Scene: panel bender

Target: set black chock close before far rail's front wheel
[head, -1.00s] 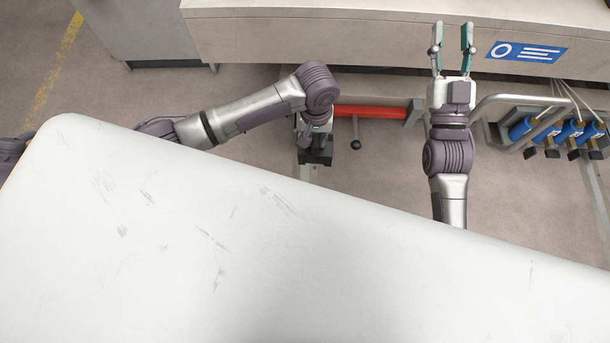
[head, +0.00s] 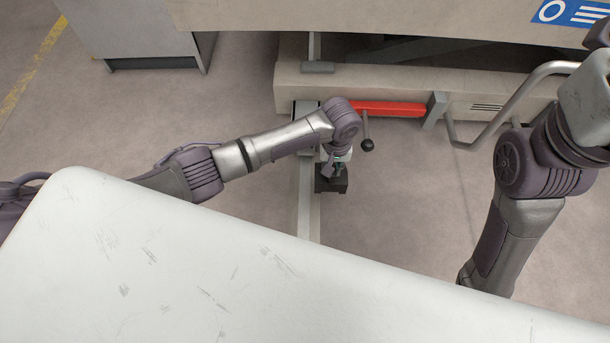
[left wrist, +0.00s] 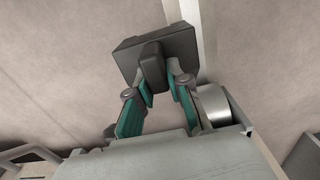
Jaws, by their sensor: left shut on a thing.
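My left gripper (left wrist: 160,84) is shut on the black chock (left wrist: 150,50), gripping its upright block. In the head view the chock (head: 331,181) shows below my left wrist, just right of a grey floor rail (head: 306,205). In the left wrist view the rail (left wrist: 207,45) runs beside the chock, which partly overlaps it. A silver round part (left wrist: 213,104), which looks like a wheel, shows at the lower end of the rail, apart from the chock. Whether the chock touches the floor or rail I cannot tell. My right gripper is outside the view.
The beige machine base (head: 500,95) stands behind, with a red bar (head: 390,108), a dark-knobbed lever (head: 366,144) and a bent tube handle (head: 495,120). A grey cabinet (head: 135,35) is at the upper left. Floor is clear right of the chock.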

